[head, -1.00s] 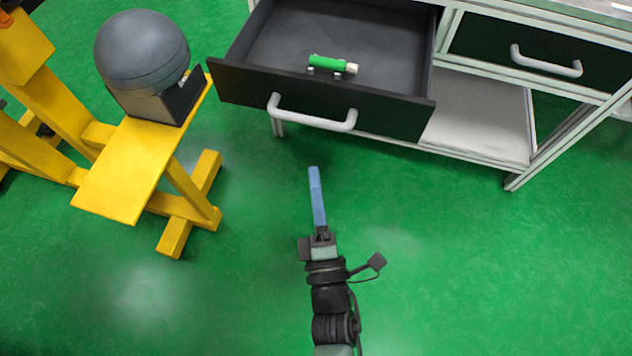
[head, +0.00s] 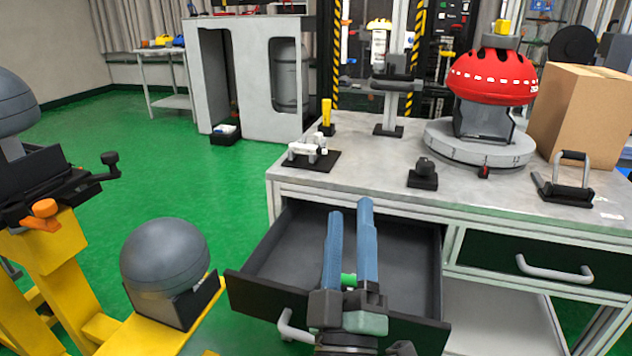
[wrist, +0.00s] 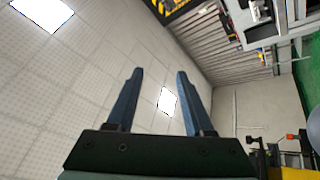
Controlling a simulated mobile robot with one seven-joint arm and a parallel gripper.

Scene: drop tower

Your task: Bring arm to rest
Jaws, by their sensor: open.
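My gripper (head: 348,235) has two blue fingers that stand apart with nothing between them. In the head view it points up and away, in front of the open drawer (head: 266,292). In the wrist view my gripper (wrist: 155,90) is also open and empty, aimed at the ceiling and a far wall.
The workbench (head: 385,170) carries a red helmet (head: 492,76) on a round stand, a cardboard box (head: 580,115) and small fixtures. A yellow stand with a grey dome (head: 165,255) is at left. Green floor (head: 150,180) is free between.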

